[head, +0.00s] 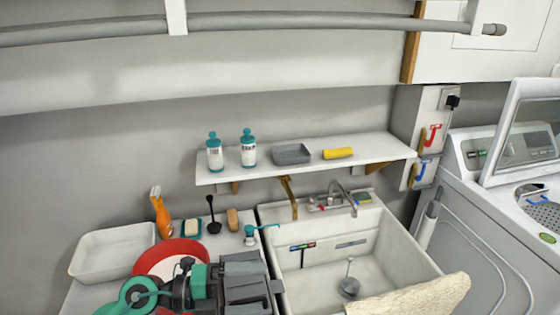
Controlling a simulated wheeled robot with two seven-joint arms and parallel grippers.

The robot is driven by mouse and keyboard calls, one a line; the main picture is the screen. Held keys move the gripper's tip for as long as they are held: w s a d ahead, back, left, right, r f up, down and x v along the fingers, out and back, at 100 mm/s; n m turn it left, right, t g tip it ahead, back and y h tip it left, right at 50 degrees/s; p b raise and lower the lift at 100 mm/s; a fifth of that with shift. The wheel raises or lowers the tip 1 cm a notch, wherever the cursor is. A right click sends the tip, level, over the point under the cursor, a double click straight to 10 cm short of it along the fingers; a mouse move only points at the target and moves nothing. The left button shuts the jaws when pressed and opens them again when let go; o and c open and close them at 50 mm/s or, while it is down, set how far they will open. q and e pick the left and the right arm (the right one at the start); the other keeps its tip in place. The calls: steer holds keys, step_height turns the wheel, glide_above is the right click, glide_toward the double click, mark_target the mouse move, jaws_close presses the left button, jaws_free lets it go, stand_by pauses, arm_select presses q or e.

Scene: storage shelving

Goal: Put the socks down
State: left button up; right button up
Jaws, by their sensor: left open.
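I cannot make out any socks clearly in the head view. My left gripper (255,283), dark grey, is at the bottom centre, over the counter beside the sink's left edge. It is open, and I see nothing held between its fingers. The green and black parts of my left arm cover part of a red-rimmed white basin (150,264). My right gripper is out of view.
A white sink (425,262) holds a grey plunger-like thing (349,286), with a cream cloth (410,299) over its front. A white tray (85,263) stands left. A shelf (385,148) with bottles hangs above. An open washer (480,190) stands right.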

arm_select(q)
steer(key=w+a+r+n+t+y, duration=0.35)
steer(key=a+r+n+t, duration=0.25)
steer(key=n+t, duration=1)
steer(key=s+a+f+n+g+y, duration=0.2)
steer(key=a+f+n+g+y, duration=0.1)
steer(key=a+f+n+y, duration=0.95)
steer(key=s+d+f+n+g, duration=0.1)
steer(key=s+f+n+g, duration=0.3)
steer(key=s+f+g, duration=1.15)
steer(key=s+f+t, duration=0.1)
steer(key=s+f, duration=0.1)
steer(key=f, duration=1.3)
steer(key=s+f+t, duration=0.1)
steer(key=s+f, duration=0.1)
steer(key=f, duration=1.3)
steer(key=s+a+f+g, duration=0.1)
steer(key=s+a+f, duration=0.2)
steer(key=s+f, duration=1.7)
steer(key=shift+f+m+y, duration=0.3)
steer(key=shift+f+m, duration=0.15)
steer(key=shift+f, duration=0.05)
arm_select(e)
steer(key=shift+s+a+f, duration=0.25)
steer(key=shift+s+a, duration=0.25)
